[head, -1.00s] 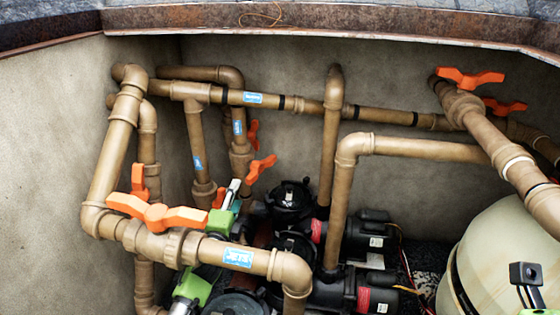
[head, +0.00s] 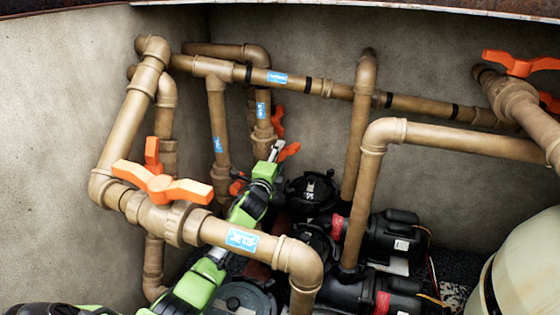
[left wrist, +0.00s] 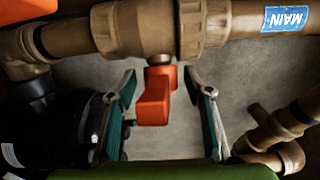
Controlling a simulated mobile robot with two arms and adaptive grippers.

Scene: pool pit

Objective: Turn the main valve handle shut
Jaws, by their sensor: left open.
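The main valve handle (left wrist: 153,100) is orange and hangs from a brown valve body (left wrist: 150,27) on a pipe labelled MAIN (left wrist: 285,18) in the left wrist view. My left gripper (left wrist: 160,76) is open, with one finger on each side of the handle and visible gaps to both. In the head view my left gripper (head: 276,150) reaches in low behind the front pipe, beside an orange handle (head: 288,151) on a rear vertical pipe. Part of that handle is hidden by the gripper. My right gripper is not in view.
A large orange handle (head: 160,186) sits on the front pipe, above my left arm. Black pumps (head: 375,240) stand right of the arm. Another orange handle (head: 520,64) is at upper right, above a pale tank (head: 525,270). The back wall has bare space.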

